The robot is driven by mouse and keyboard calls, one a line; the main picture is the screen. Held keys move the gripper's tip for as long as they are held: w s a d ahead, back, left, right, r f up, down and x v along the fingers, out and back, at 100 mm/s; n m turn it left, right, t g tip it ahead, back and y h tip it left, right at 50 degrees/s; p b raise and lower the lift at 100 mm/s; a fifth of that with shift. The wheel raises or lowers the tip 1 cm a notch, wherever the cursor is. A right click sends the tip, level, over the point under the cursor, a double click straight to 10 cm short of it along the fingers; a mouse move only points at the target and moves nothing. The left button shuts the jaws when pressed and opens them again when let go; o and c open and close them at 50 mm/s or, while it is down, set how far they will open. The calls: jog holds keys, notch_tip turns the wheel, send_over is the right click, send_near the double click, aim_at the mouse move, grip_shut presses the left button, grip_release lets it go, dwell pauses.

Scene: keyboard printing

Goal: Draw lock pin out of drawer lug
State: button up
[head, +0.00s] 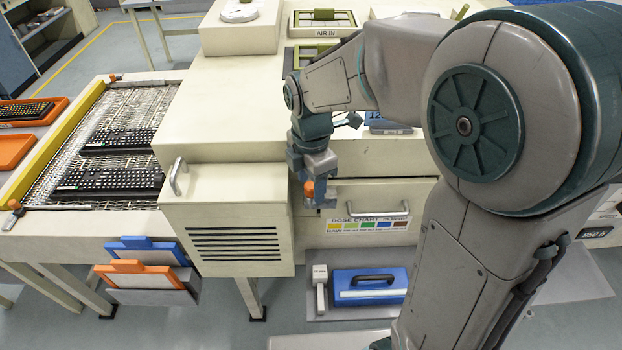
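My gripper (318,190) points down at the left end of a cream drawer front (352,195), just right of the louvred cabinet. A small orange piece (309,188), which looks like the head of the lock pin, shows at the fingertips. The fingers overlap it in the picture. I cannot tell whether they are closed on it or only beside it. The pin's shank and the drawer lug are hidden or too small to make out. The drawer's bar handle (378,213) is to the right of the gripper, above a colour dose chart label (366,226).
The louvred cream cabinet (235,215) stands close to the gripper's left. A mesh conveyor (115,110) carries black keyboards (110,182) at left. A blue tool case (368,287) and a grey-white tool (320,285) lie low under the drawer. My arm hides much of the right side.

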aim_at(311, 185)
grip_shut()
jog(key=shift+r+p, duration=2.5)
jog(key=shift+r, duration=0.75)
jog(key=shift+r+p, duration=0.35)
jog(key=shift+r, duration=1.65)
